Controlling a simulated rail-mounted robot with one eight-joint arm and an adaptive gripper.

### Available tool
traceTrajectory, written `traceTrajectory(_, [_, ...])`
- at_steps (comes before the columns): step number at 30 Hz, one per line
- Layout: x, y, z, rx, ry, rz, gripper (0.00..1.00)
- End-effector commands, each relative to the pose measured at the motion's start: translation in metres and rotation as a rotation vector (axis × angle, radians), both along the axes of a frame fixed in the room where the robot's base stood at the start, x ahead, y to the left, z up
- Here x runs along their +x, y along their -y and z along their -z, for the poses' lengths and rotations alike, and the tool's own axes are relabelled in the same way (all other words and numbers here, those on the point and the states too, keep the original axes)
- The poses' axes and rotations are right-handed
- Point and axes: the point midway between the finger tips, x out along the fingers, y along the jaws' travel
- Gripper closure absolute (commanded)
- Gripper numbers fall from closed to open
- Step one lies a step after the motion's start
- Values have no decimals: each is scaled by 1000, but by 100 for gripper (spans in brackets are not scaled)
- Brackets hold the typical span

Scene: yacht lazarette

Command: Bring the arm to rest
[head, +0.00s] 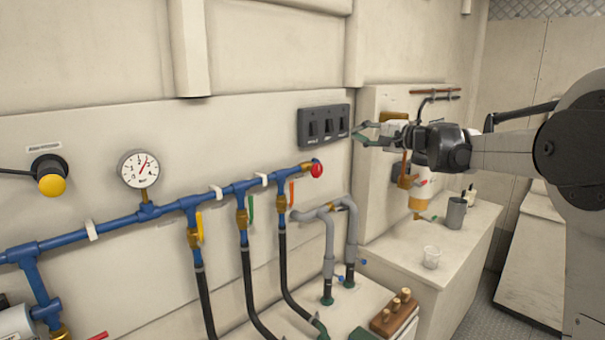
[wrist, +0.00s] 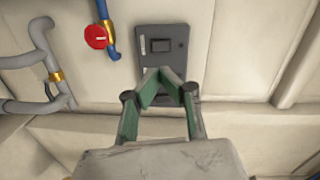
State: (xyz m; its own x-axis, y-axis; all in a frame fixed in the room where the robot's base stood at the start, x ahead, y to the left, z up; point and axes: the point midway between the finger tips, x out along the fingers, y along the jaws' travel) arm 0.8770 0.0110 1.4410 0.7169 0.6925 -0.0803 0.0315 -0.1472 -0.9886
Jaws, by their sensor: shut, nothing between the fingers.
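My gripper (head: 358,134) is at the end of my arm, which reaches in from the right in the head view. Its green fingers point left toward the dark switch panel (head: 324,125) on the wall. In the wrist view the fingertips (wrist: 160,73) meet in a point in front of the panel (wrist: 162,60), with nothing between them. The fingers hide part of the panel there, and one switch shows above them. I cannot tell whether the fingertips touch the panel. In the head view the panel shows several dark rocker switches.
A blue pipe (head: 110,223) with a gauge (head: 139,169) and a red knob (head: 317,169) runs along the wall. Grey pipes (head: 350,235) rise below the panel. A wooden block with pegs (head: 393,316) sits in front.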

Motion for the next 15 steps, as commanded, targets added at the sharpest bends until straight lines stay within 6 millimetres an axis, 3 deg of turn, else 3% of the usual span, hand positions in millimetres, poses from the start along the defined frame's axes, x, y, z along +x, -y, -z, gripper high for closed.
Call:
traceTrajectory(6, [-73, -32, 28, -196, -49, -25, 100])
traceTrajectory(15, [-177, -55, 79, -470, -103, -54, 100])
